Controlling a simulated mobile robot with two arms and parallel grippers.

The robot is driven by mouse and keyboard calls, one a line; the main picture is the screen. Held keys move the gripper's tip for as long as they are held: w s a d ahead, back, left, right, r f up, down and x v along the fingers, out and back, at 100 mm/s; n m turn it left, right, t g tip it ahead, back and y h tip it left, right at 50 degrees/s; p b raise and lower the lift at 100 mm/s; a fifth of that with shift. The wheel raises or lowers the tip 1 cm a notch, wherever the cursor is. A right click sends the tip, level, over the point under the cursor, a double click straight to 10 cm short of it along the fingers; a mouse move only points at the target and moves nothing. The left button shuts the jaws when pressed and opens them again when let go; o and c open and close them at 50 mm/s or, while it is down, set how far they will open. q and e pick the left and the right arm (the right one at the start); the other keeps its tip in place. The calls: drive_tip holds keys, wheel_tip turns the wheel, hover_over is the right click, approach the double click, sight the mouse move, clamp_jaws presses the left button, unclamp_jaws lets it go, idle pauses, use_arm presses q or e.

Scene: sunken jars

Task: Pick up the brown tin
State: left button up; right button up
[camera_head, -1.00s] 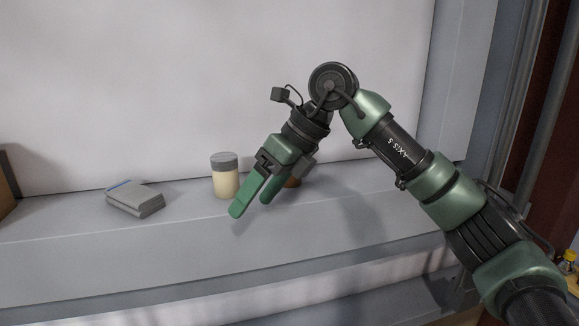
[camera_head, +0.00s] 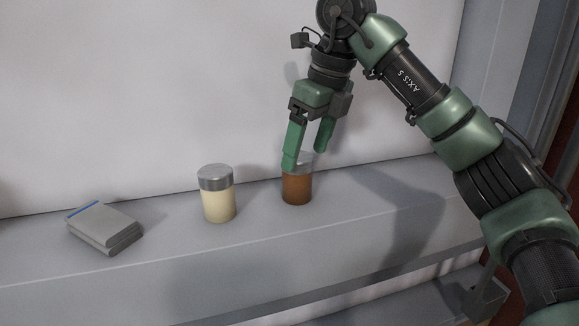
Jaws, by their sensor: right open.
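The brown tin (camera_head: 297,190) stands upright on the grey ledge, right of the middle of the head view. It has a silver lid, partly hidden by my gripper. My right gripper (camera_head: 305,162) points down at the tin from above, with its green fingers apart. One finger overlaps the left of the lid in the picture and the other ends above and to the right of it. I cannot tell whether a finger touches the tin. Nothing is held. My left gripper does not show.
A cream jar with a grey lid (camera_head: 218,197) stands on the ledge (camera_head: 160,267) left of the tin, with a gap between. A folded grey cloth-like stack (camera_head: 105,228) lies farther left. A pale wall (camera_head: 150,90) rises behind. The ledge's right part is clear, in shadow.

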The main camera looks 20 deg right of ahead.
sight(302, 157)
drive_tip(key=shift+w, duration=0.35)
drive_tip(key=shift+w+a+f, duration=0.1)
drive_tip(key=shift+w+f, duration=0.1)
drive_tip(key=shift+f, duration=0.15)
drive_tip(key=shift+s+a+f+p, duration=0.1)
drive_tip(key=shift+f+p, duration=0.1)
drive_tip(key=shift+f, duration=0.2)
drive_tip(key=shift+a+f+p, duration=0.1)
drive_tip(key=shift+f+p, duration=0.05)
drive_tip(key=shift+f, duration=0.2)
drive_tip(key=shift+s+a+f+p, duration=0.1)
drive_tip(key=shift+a+f+p, duration=0.05)
drive_tip(key=shift+f+p, duration=0.15)
drive_tip(key=p+x, duration=0.2)
drive_tip(key=x, duration=0.1)
drive_tip(key=shift+a+f, duration=0.2)
drive_tip(key=shift+f, duration=0.15)
drive_tip(key=shift+w+a+f, duration=0.1)
drive_tip(key=shift+w+f, duration=0.25)
drive_tip(key=shift+f, duration=0.1)
drive_tip(key=shift+s, duration=0.1)
drive_tip(key=shift+c, duration=0.3)
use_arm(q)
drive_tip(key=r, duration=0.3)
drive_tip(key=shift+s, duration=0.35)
use_arm(e)
drive_tip(key=c, duration=1.5)
